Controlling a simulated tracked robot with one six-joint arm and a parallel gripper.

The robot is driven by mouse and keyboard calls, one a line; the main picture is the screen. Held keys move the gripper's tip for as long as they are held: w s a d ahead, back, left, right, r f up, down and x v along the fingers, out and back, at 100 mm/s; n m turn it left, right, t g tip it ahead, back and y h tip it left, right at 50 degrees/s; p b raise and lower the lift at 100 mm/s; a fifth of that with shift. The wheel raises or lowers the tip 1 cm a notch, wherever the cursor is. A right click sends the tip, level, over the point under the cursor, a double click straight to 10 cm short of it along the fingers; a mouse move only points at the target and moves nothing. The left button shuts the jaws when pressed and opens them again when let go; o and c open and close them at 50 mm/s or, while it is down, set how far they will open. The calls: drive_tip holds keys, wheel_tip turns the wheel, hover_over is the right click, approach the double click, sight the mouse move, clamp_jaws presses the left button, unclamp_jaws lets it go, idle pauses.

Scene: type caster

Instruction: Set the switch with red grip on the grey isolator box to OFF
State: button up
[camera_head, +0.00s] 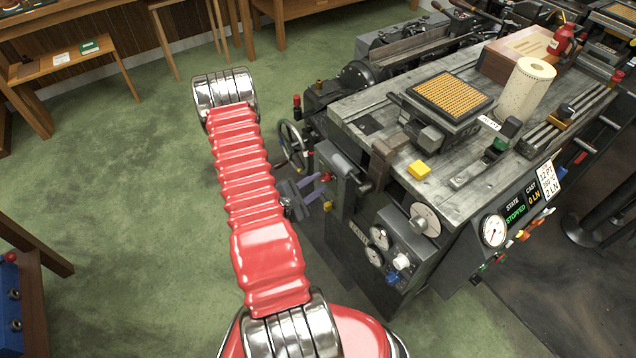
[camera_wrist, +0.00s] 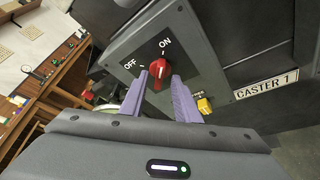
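The grey isolator box (camera_wrist: 200,45) fills the upper middle of the wrist view, with the labels ON and OFF in white. Its switch with the red grip (camera_wrist: 161,70) points roughly up toward ON, with OFF to its left. My gripper (camera_wrist: 160,76) is open, its two purple fingers apart, with tips to the left and right of the red grip. I cannot tell whether either finger touches it. In the head view my gripper (camera_head: 318,186) is at the left side of the machine, and the red grip (camera_head: 327,177) shows small beside the fingers.
A yellow part (camera_wrist: 204,105) sits on the box right of the switch. In the head view a handwheel (camera_head: 293,146) stands close behind my gripper. Green floor to the left is clear.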

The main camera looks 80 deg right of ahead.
drive_tip(key=shift+s+d+f, duration=0.15)
drive_tip(key=shift+s+d, duration=0.1)
drive_tip(key=shift+d, duration=0.2)
drive_tip(key=shift+c, duration=0.5)
clamp_jaws()
